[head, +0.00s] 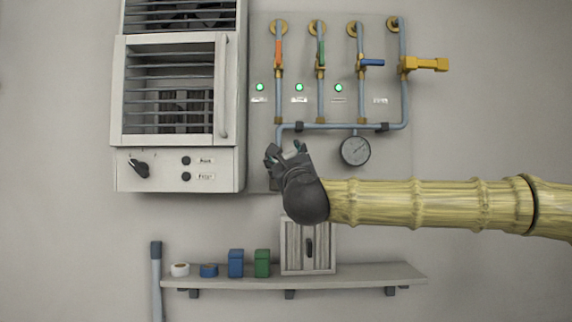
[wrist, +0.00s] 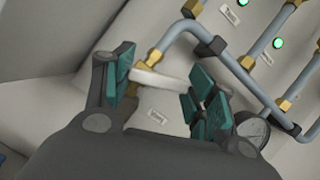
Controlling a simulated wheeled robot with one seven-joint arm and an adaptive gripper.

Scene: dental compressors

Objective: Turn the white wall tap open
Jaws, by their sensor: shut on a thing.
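The white wall tap (wrist: 163,82) shows in the wrist view as a pale lever with brass fittings beside it, at the end of a grey pipe. The lever lies roughly crosswise to that pipe. In the head view my gripper (head: 285,153) is at the lower left end of the pipework and hides most of the tap.
Orange (head: 279,53), green (head: 320,52), blue (head: 372,63) and yellow (head: 427,64) taps are above. A gauge (head: 355,150) hangs close right of my gripper. A louvred unit (head: 180,165) stands left; a shelf (head: 370,274) is below.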

